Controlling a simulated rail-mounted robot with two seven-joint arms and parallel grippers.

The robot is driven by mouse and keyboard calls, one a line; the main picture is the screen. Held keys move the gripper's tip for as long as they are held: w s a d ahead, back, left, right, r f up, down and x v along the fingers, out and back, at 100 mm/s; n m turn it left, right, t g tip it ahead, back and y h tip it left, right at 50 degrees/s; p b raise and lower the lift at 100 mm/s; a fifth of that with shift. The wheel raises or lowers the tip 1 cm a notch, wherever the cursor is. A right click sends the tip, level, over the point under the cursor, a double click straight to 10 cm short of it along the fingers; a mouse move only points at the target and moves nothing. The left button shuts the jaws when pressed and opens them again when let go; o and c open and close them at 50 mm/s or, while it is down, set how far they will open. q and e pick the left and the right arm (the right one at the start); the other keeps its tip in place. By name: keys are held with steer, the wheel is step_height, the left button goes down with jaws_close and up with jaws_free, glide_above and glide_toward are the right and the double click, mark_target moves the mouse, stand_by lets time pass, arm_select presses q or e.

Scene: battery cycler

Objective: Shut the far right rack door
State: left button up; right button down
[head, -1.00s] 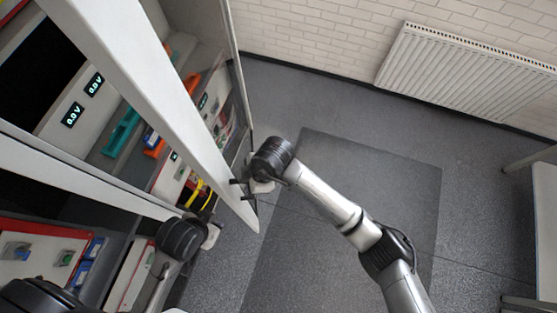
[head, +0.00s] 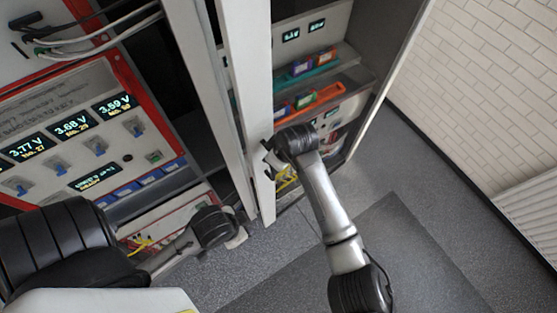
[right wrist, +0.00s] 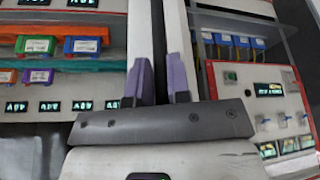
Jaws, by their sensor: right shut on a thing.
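The far right rack door (head: 243,70) is a tall white-framed door. It stands open, seen almost edge-on, between the left and right rack bays. My right gripper (head: 267,165) is at the door's lower part in the head view. In the right wrist view its two purple fingers (right wrist: 160,82) are shut at the white door frame (right wrist: 140,35); the exact part between them, probably the handle, is hidden. My left gripper (head: 238,238) is low, left of the door's bottom end, and its fingers are too small to read.
The right bay holds shelves with coloured battery holders (head: 315,64) and an orange tray (head: 318,102). The left bay has a red-framed panel (head: 70,135) with displays. Another white frame (head: 195,60) stands just left of the door. The floor (head: 410,190) at right is clear.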

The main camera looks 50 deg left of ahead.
arm_select(q)
steer(key=shift+d, duration=0.1)
arm_select(e)
steer(key=shift+s+a, duration=0.3)
steer(key=shift+s, duration=0.1)
steer(key=c, duration=1.5)
jaws_free()
steer(key=shift+o, duration=1)
steer(key=shift+s, duration=0.15)
arm_select(q)
steer(key=shift+s, duration=0.35)
arm_select(e)
steer(key=shift+o, duration=1)
steer(key=shift+d+f, duration=0.1)
steer(key=shift+w, duration=0.2)
arm_select(q)
step_height(320, 180, down, 2)
steer(key=shift+f+b, duration=0.1)
steer(key=shift+b, duration=0.95)
arm_select(e)
steer(key=v, duration=1.3)
steer(key=shift+d+r, duration=0.2)
steer(key=shift+r, duration=0.2)
